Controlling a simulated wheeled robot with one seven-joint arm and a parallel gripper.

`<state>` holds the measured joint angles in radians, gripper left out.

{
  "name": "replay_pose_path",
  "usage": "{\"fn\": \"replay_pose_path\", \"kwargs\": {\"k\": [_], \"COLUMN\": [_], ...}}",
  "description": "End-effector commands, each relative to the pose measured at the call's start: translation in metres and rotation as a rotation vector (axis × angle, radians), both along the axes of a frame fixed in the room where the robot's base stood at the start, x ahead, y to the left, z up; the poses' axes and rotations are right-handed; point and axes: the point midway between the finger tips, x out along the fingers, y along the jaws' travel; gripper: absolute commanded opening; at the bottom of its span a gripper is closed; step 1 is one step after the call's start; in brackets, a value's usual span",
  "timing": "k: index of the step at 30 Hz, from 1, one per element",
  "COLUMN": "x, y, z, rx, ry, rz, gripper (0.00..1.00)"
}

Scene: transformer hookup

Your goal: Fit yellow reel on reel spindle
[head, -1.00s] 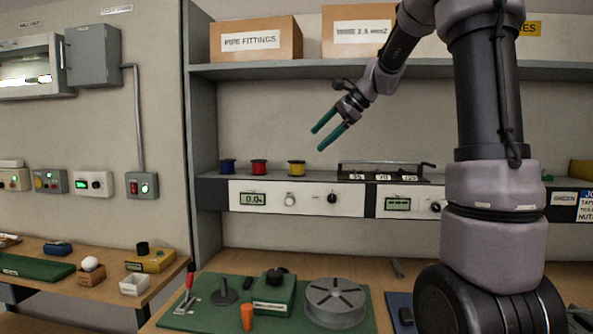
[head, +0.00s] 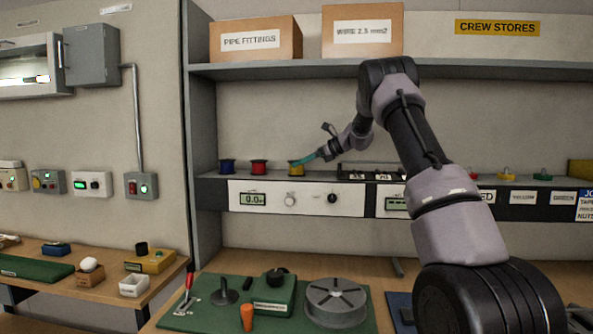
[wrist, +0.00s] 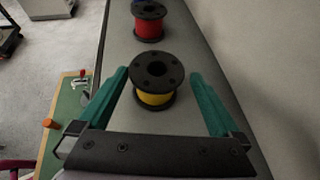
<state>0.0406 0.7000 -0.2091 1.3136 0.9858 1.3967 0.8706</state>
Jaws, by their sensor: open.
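The yellow reel (head: 295,169) has dark flanges and stands upright on the shelf, at the right end of a row of reels. My gripper (head: 304,160) is at this reel in the head view. In the wrist view the open teal fingers (wrist: 157,82) reach along both sides of the yellow reel (wrist: 154,99), with a gap on each side. The reel's dark top flange with its centre hole faces the camera. A dark round base with an upright post (head: 224,292), which looks like the reel spindle, stands on the green mat below.
The red reel (head: 259,167) and blue reel (head: 227,166) stand left of the yellow one. A dark rack (head: 385,173) is to its right. The green mat (head: 190,318) also holds a large grey wheel (head: 336,301), a green box (head: 273,296) and an orange piece (head: 247,317).

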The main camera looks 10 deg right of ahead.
Motion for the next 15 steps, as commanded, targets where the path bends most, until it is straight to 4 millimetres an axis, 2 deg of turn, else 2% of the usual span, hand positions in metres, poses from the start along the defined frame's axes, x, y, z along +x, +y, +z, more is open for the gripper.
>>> {"fn": "replay_pose_path", "kwargs": {"k": [5, 10, 15], "x": [0.005, 0.013, 0.022], "y": [0.011, 0.034, 0.047], "z": [-0.004, -0.013, -0.021], "rx": [-0.001, -0.001, -0.002], "ry": [0.0, 0.0, -0.001], "rz": [0.0, 0.004, 0.0], "gripper": [1.0, 1.0, 1.0]}}
